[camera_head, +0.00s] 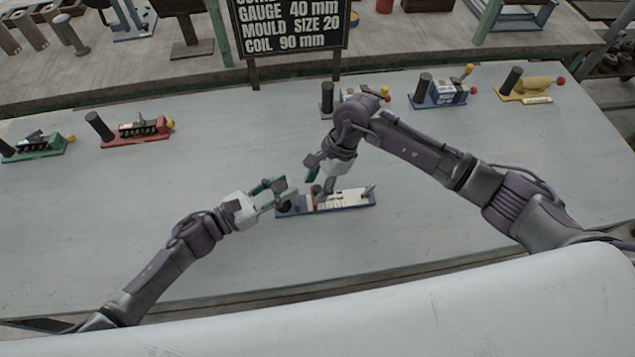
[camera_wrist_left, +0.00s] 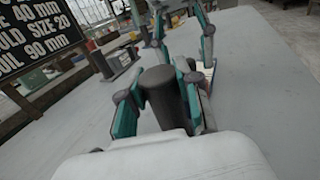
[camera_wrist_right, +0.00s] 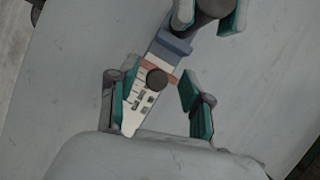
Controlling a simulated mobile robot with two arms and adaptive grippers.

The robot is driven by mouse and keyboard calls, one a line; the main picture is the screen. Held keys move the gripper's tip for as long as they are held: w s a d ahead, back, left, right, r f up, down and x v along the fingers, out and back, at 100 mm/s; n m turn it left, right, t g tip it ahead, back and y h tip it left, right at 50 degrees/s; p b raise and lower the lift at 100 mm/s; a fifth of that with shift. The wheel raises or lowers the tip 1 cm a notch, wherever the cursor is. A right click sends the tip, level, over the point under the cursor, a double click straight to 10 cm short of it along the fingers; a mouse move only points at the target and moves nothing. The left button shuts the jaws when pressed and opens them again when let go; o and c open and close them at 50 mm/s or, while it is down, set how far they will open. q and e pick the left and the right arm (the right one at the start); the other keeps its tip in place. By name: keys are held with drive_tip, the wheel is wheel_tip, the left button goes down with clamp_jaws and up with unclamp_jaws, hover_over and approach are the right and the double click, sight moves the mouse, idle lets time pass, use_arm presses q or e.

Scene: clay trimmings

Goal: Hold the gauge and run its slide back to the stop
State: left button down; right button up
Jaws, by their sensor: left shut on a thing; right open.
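The gauge (camera_head: 345,201) lies on the table in front of me, with a blue base and a white marked plate. My left gripper (camera_head: 277,189) is shut on its dark round post (camera_wrist_left: 163,97) at the left end. In the right wrist view the slide has a dark round knob (camera_wrist_right: 157,79) with an orange-brown strip (camera_wrist_right: 172,74) beside it. The white scale plate (camera_wrist_right: 134,106) stretches away from it. My right gripper (camera_wrist_right: 154,90) is open, with its fingers on either side of the knob. I see gaps between fingers and knob; the height between them is unclear.
Behind are several similar devices: green (camera_head: 35,148), red (camera_head: 137,130), blue (camera_head: 440,94), yellow (camera_head: 530,90), and one partly hidden by my right arm. A dark sign (camera_head: 290,22) stands at the back. The table (camera_head: 420,240) around the gauge is clear.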

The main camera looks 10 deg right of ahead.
drive_tip(key=v, duration=1.2)
use_arm(q)
drive_tip(key=c, duration=0.7)
unclamp_jaws()
